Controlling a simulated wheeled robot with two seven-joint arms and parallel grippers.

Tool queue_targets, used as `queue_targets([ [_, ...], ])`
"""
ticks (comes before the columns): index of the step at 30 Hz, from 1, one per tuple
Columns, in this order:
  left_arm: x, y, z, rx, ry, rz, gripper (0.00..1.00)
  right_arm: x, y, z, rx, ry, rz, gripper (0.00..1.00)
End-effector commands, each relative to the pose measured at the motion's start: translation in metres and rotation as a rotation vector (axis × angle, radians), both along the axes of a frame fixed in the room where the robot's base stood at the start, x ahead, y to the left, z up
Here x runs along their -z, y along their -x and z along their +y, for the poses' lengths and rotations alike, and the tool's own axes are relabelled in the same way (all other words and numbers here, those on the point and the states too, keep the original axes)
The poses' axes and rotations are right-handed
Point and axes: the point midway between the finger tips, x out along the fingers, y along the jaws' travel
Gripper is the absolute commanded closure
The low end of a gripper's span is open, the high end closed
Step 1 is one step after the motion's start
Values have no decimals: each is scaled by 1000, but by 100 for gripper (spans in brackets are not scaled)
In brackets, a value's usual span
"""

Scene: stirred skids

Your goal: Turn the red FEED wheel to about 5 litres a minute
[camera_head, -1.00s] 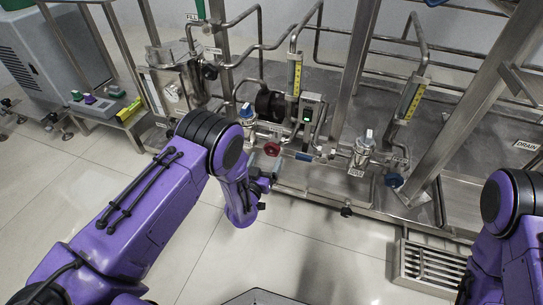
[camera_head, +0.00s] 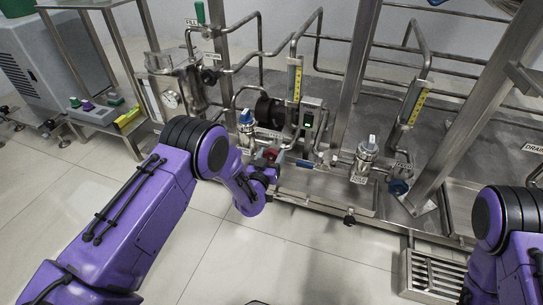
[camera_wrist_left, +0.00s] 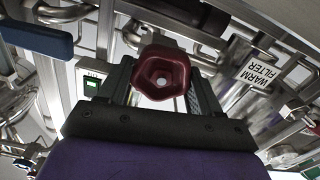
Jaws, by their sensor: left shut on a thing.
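The red wheel (camera_head: 270,154) sits on the pipework of the skid, partly hidden behind my left gripper (camera_head: 268,165) in the head view. In the left wrist view the red wheel (camera_wrist_left: 161,75) lies between the two fingers of my left gripper (camera_wrist_left: 161,85), which is shut on its rim. A yellow-scaled flow gauge (camera_head: 294,82) stands upright above and behind the wheel; its reading is too small to tell. Of my right arm only the purple elbow part shows at the right edge; its gripper is out of view.
A control box with a green display (camera_head: 309,121) stands right of the wheel. A blue lever handle (camera_wrist_left: 38,37) shows in the left wrist view. A second yellow gauge (camera_head: 414,103) and a floor grate (camera_head: 433,272) are to the right. Open tiled floor lies in front.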

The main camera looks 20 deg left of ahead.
Motion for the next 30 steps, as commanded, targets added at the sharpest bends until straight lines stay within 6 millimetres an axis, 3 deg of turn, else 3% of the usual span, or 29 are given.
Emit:
queue_targets([
  [2, -5, 1, 1, 0, 93, 6, 67, -9, 9, -5, -38, 10, 54, 57],
  [9, -1, 1, 3, 0, 397, 17, 67, -21, 33, 9, -28, -46, 185, 57],
  [19, 1, 1, 2, 1, 430, 17, 67, -20, 35, 10, -26, -53, 197, 57],
  [20, 1, 1, 2, 1, 429, 16, 26, -20, 35, 10, -26, -53, 197, 57],
  [21, 1, 1, 2, 1, 429, 16, 13, -20, 35, 10, -26, -53, 197, 57],
  [30, 1, 2, 2, 1, 427, 16, 12, -21, 36, 11, -24, -54, 199, 57],
])
